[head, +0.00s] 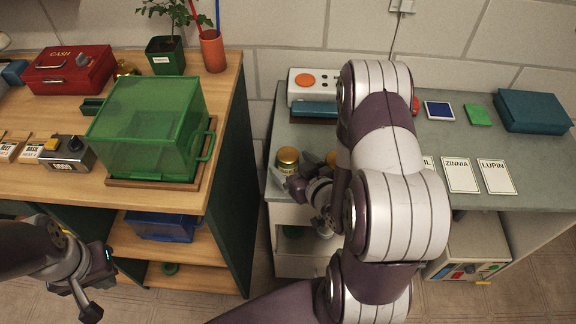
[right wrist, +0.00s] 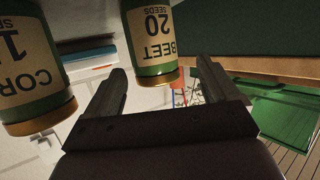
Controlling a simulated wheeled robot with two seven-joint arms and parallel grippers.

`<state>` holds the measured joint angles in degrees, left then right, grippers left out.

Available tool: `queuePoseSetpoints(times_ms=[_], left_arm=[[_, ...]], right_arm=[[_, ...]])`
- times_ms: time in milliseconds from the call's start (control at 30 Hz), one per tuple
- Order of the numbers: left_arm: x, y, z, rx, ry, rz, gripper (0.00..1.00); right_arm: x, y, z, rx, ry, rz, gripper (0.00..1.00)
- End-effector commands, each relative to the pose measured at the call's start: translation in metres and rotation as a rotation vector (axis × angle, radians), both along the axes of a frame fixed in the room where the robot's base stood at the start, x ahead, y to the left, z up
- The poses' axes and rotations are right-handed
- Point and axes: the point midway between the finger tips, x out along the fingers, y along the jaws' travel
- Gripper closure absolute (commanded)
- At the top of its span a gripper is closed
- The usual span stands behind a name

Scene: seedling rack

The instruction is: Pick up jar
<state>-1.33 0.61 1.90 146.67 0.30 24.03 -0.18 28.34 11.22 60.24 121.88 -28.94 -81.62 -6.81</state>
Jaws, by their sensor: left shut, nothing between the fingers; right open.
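A jar with a gold lid (head: 288,156) stands at the left edge of the grey-green bench. In the right wrist view, which looks upside down, a green jar labelled BEET 20 SEEDS (right wrist: 153,38) appears between and beyond the fingertips, apart from them as far as I can tell. A second jar, with a label starting COR (right wrist: 35,65), is outside the fingers to the left. My right gripper (head: 292,176) is open at the gold-lidded jar, partly hidden by my arm; it also shows in the right wrist view (right wrist: 162,70). My left gripper (head: 91,310) is shut and empty, low at the left.
The wooden bench on the left holds a green translucent bin (head: 150,125), a red cash box (head: 68,69) and a potted plant (head: 165,55). A gap separates the benches. A white device (head: 305,86) and seed cards (head: 461,175) are on the right bench.

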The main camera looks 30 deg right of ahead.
Motion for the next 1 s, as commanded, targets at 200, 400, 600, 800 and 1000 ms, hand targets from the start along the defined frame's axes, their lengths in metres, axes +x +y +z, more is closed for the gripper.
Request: queuePoseSetpoints(times_ms=[200, 400, 600, 800, 1000], left_arm=[[0.000, 0.000, 0.000, 0.000, 0.000, 0.000, 1.00], [0.000, 0.000, 0.000, 0.000, 0.000, 0.000, 1.00], [0.000, 0.000, 0.000, 0.000, 0.000, 0.000, 1.00], [0.000, 0.000, 0.000, 0.000, 0.000, 0.000, 1.00], [0.000, 0.000, 0.000, 0.000, 0.000, 0.000, 1.00]], right_arm=[[0.030, -0.004, -0.015, 0.000, 0.001, 0.001, 0.12], [0.053, -0.004, -0.023, 0.000, 0.001, 0.000, 0.12], [0.053, -0.004, -0.023, 0.000, 0.001, -0.001, 0.16], [0.053, -0.004, -0.023, 0.000, 0.001, -0.001, 0.71], [0.053, -0.004, -0.023, 0.000, 0.001, -0.001, 0.71]])
